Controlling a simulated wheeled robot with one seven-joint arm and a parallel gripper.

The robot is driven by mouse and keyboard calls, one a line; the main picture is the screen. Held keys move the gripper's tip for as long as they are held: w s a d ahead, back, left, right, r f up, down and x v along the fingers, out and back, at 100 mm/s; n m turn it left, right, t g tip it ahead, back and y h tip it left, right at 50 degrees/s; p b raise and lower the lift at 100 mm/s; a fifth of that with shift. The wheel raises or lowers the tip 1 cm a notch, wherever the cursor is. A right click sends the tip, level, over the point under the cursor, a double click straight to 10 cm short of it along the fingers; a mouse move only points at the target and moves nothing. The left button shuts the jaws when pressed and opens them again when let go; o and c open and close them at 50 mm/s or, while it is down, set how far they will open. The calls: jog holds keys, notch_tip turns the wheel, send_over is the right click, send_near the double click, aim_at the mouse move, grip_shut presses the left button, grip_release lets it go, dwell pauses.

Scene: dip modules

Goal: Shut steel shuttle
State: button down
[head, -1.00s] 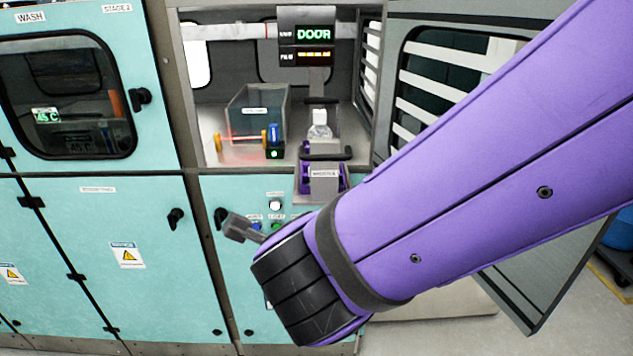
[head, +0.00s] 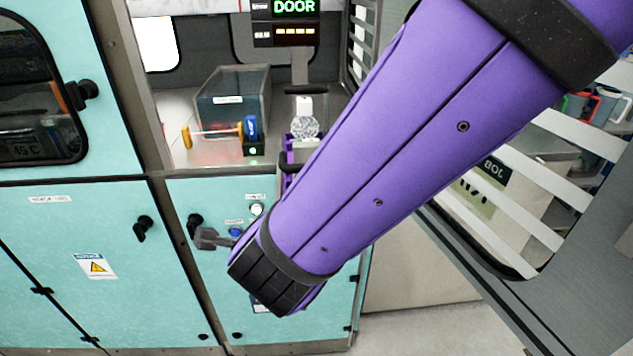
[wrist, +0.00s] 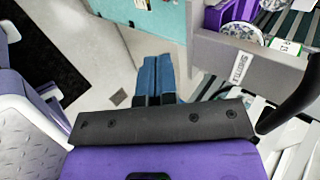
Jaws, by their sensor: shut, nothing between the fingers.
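The steel shuttle's grey front (wrist: 208,50) shows in the wrist view at upper right, labelled SHUTTLE, with a black bar handle (wrist: 296,97) at its right end. How far out the shuttle stands is unclear. My gripper (wrist: 156,62) has blue fingers together and empty, left of the shuttle front and apart from the handle in the wrist view.
Teal cabinet doors (head: 60,215) fill the left. An open steel door (head: 470,240) with a slatted window stands at right. The display (head: 293,8) reads DOOR. Bare floor lies below.

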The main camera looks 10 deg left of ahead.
jog(key=w+a+f, duration=0.1)
jog(key=w+f, duration=0.1)
jog(key=w, duration=0.4)
jog(key=shift+w+a+f, duration=0.3)
jog(key=shift+f, duration=0.05)
jog(key=shift+w, duration=0.1)
